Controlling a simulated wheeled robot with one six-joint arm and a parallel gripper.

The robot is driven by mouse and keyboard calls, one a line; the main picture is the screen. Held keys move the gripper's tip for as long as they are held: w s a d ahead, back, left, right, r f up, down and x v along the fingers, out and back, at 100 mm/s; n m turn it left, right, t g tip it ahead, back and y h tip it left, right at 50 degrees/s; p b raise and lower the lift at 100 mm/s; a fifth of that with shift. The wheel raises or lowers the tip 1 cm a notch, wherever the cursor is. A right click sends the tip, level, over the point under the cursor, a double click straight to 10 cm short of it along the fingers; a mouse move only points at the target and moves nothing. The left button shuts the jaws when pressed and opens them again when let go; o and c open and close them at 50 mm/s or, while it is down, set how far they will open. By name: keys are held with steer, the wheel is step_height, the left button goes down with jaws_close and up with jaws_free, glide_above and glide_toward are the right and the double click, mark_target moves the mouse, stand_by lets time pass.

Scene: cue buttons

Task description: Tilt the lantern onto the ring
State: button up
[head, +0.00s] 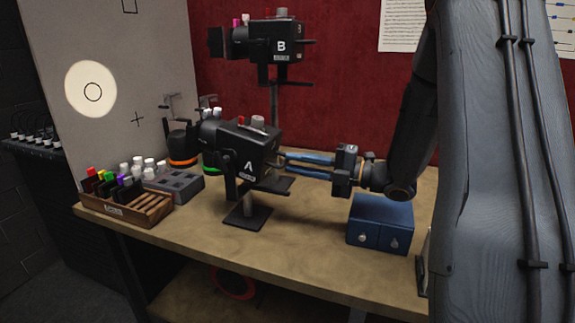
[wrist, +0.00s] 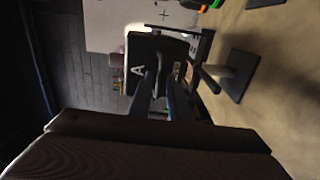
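Lantern A (head: 246,160), a black box lamp on a short stand, sits on the bench, tilted, lens end to the left. Its labelled back also shows in the wrist view (wrist: 146,50). The ring (head: 92,91), a thin dark circle on the grey board, lies inside a round bright spot (head: 75,102). I cannot tell which lantern casts the spot. My gripper (head: 284,161) is at the back of lantern A, its blue fingers one on each side of the rear handle area. In the wrist view its fingertips (wrist: 160,76) reach the lantern's back; whether they press the handle is unclear.
Lantern B (head: 272,45) stands higher on a pole behind. A blue box (head: 380,222) sits below my wrist. A wooden rack (head: 122,209) of coloured pieces and a grey tray (head: 180,186) lie at the left. The bench front is clear.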

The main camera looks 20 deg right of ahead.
steer(key=shift+b+v, duration=0.45)
steer(key=shift+v, duration=1.75)
